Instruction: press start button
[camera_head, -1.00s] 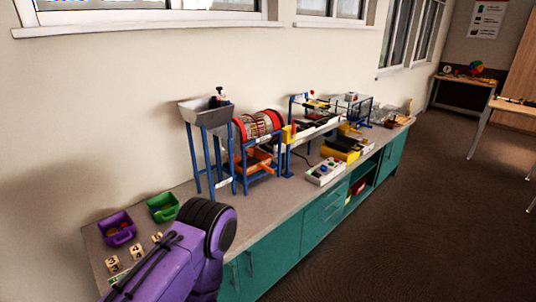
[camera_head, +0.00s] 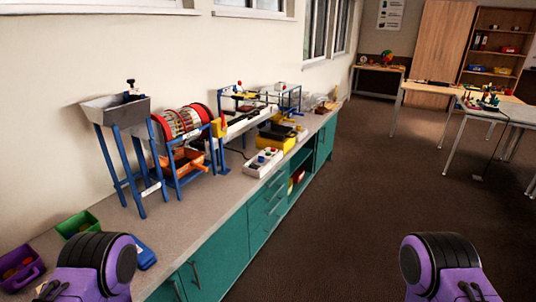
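A small white control box (camera_head: 259,168) with several coloured buttons, a red and a blue one among them, sits near the front edge of the counter, before the sorting machine. Which button is the start button is too small to tell. My purple and black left arm shows at the bottom left, over the near end of the counter. My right arm shows at the bottom right, over the floor. Neither gripper is in the picture, and both arms are well away from the control box.
The grey counter (camera_head: 205,222) with teal cupboards runs along the wall. On it stand a hopper (camera_head: 116,110), a red-rimmed drum (camera_head: 183,123), a yellow-black bin (camera_head: 276,136), a purple bin (camera_head: 20,268) and a green bin (camera_head: 77,224). The floor (camera_head: 345,200) at right is open.

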